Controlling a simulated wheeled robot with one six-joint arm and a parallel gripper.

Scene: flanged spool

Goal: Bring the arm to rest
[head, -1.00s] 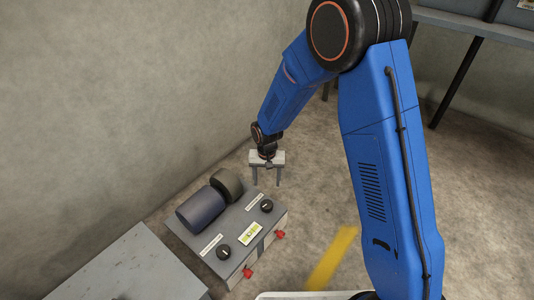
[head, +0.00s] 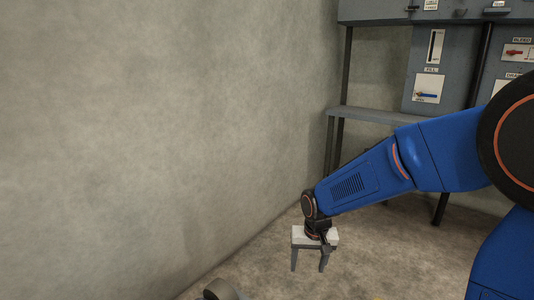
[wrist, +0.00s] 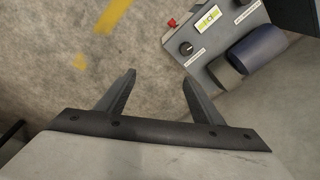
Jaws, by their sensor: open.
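My gripper (head: 309,268) hangs at the end of my blue arm, pointing down over the bare floor in the head view. Its two fingers are spread with nothing between them. In the wrist view the open fingers (wrist: 158,95) frame empty concrete floor. The flanged spool (wrist: 248,56), with a dark blue barrel and a dark grey end, lies on a grey panel box (wrist: 203,72) to the right of the fingers, apart from them. In the head view only a small part of the spool's grey end (head: 222,290) shows at the bottom edge.
A plain wall (head: 150,130) fills the left of the head view. A grey shelf (head: 370,114) and panels with switches (head: 430,90) stand at the back right, behind my arm. Yellow floor paint (wrist: 112,15) shows in the wrist view. The floor around the gripper is clear.

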